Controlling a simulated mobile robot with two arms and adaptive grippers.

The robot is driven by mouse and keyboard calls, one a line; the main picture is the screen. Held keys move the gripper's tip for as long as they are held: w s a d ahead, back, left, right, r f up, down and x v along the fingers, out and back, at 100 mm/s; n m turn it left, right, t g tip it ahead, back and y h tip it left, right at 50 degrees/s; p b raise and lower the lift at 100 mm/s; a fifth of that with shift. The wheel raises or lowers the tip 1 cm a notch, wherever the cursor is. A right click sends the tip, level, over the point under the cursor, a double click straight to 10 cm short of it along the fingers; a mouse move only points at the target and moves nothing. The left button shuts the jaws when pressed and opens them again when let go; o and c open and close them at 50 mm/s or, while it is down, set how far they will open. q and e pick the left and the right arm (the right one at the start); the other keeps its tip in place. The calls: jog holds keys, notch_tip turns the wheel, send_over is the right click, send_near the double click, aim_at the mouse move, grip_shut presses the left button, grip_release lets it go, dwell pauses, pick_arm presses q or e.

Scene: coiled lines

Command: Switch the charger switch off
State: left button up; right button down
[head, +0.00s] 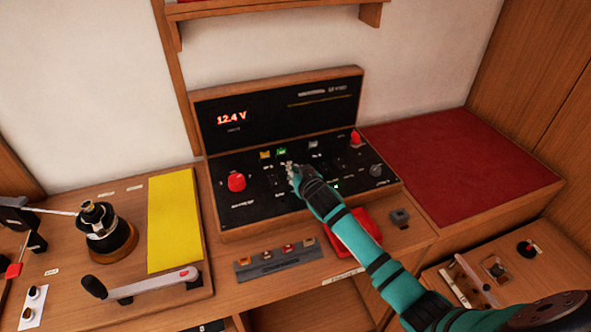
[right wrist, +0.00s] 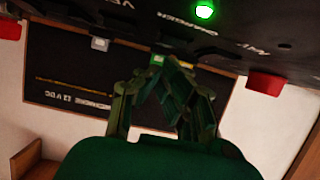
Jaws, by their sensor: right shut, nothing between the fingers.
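The black control panel (head: 237,205) has a raised back board with a red 12.4 V readout (head: 231,118). My right gripper (head: 291,168) is shut and empty over the middle of the panel, near the small green block (head: 281,150). In the right wrist view its fingertips (right wrist: 163,72) meet close to the panel face, by the green block (right wrist: 157,60). The word CHARGER (right wrist: 190,28) shows there upside down, beside a lit green lamp (right wrist: 204,11). I cannot make out the charger switch's lever or whether the fingers touch it. My left gripper is not in view.
A red knob (head: 236,182) stands left on the panel, another (head: 356,137) at its right. A yellow sheet (head: 174,222), a lever handle (head: 140,284) and a round black-and-brass device (head: 104,232) are to the left. A dark red pad (head: 450,165) lies clear at right.

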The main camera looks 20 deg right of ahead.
jog(key=shift+f, duration=0.3)
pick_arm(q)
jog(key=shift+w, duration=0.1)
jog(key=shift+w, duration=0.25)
